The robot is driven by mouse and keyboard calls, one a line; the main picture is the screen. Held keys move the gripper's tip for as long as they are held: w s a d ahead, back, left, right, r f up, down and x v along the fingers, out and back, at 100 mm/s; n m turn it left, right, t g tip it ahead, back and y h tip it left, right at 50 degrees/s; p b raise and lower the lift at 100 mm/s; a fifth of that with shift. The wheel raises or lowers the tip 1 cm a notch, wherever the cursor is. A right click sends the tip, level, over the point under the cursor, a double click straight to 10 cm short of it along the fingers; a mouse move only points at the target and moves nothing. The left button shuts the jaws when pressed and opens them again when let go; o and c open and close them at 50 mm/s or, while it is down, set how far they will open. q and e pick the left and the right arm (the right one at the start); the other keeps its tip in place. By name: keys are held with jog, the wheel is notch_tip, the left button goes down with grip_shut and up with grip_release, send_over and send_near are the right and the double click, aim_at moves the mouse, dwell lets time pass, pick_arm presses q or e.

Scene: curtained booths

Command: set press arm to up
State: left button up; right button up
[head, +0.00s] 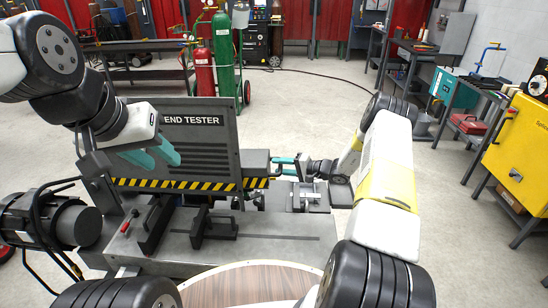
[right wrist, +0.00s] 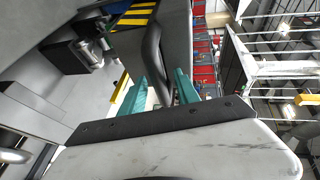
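The grey bend tester (head: 190,150) stands in front of me, with an upright panel and a yellow-black striped edge. I cannot tell for sure which part is the press arm. A dark curved bar (right wrist: 154,52) at the machine, possibly its handle, shows in the right wrist view. My right gripper (head: 275,166) is at the right end of the panel. In the right wrist view its teal fingers (right wrist: 161,78) stand apart on either side of the bar, with no clear grip. My left gripper (head: 165,155) is open and empty in front of the panel's left part.
A dark motor (head: 50,222) is at the left of the machine. A round wooden top (head: 250,287) is close in front of me. A yellow cabinet (head: 520,150) stands at the right. Green (head: 223,55) and red (head: 203,72) cylinders stand behind. Floor right of the machine is clear.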

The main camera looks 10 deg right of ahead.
grip_shut()
dwell(1.4)
